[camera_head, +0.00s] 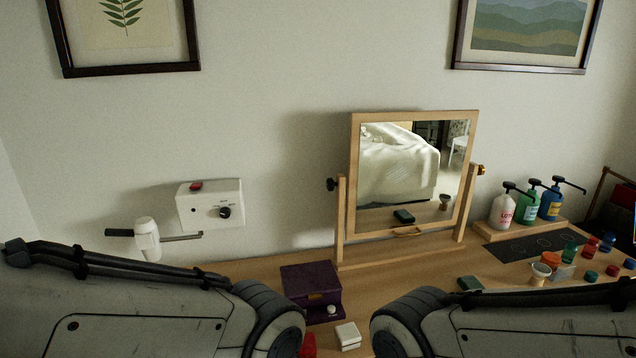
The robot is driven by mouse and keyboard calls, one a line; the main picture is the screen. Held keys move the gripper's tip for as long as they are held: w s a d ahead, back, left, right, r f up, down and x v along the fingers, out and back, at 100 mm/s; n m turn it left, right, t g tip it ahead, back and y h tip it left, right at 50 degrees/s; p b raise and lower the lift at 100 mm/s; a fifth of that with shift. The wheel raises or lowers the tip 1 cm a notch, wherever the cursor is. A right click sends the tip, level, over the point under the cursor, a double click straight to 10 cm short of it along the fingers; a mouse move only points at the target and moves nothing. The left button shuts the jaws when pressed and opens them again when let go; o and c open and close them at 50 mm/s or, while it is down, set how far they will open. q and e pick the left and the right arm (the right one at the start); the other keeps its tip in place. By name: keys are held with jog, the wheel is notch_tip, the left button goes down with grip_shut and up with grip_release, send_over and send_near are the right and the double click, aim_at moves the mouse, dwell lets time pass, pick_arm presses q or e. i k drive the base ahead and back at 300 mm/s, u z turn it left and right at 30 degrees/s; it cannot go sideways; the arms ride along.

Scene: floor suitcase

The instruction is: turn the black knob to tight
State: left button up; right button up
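A tilting mirror (356,160) in a wooden frame stands on the table between two wooden posts. A black knob (332,184) sticks out from the left side of the stand, near the top of the left post. Any tight marking on it is too small to make out. A second black knob (224,212), a dial, is on the front of a white box on the wall to the left. My two arms fill the bottom left and bottom right of the view. Neither gripper shows.
A white hair dryer (147,240) hangs on a wall holder. A purple box (309,289) and a small white box (348,336) sit before the mirror. Pump bottles (527,206) stand on a wooden tray at right. Small coloured items lie in front of them.

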aim_at(331, 184)
jog(key=i, duration=0.4)
jog(key=z, duration=0.5)
jog(key=k, duration=0.7)
jog(key=z, duration=0.85)
jog(key=k, duration=0.55)
jog(key=z, duration=0.3)
jog(key=i, duration=1.1)
jog(key=u, duration=1.35)
jog(key=i, duration=0.9)
jog(key=u, duration=0.85)
